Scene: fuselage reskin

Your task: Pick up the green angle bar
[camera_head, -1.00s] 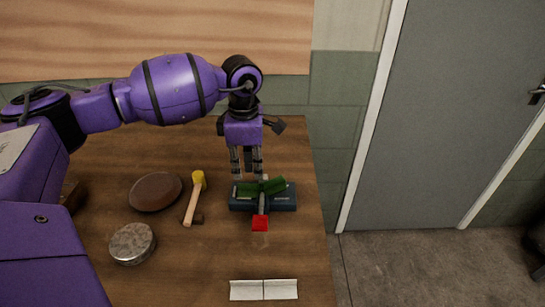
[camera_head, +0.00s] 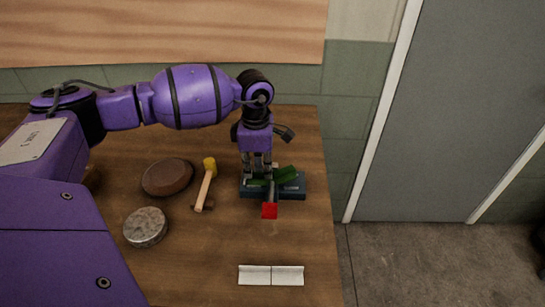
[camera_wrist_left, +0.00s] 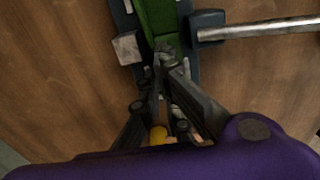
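The green angle bar (camera_head: 286,175) lies across a dark blue tool (camera_head: 292,190) with a red-ended lever (camera_head: 270,210) on the wooden table. In the left wrist view the bar (camera_wrist_left: 157,18) runs away from the fingertips, with the lever's metal rod (camera_wrist_left: 265,28) beside it. My left gripper (camera_head: 258,178) points down at the left part of the bar. In the wrist view its fingertips (camera_wrist_left: 166,60) come close together at the bar's near end. Whether they grip it cannot be told. My right gripper is out of view.
A yellow-headed mallet (camera_head: 206,183), a brown oval pad (camera_head: 167,177) and a round grey tin (camera_head: 146,227) lie left of the tool. A pale angled strip (camera_head: 271,275) lies near the front. The table (camera_head: 225,250) is clear between. Its right edge is close to the tool.

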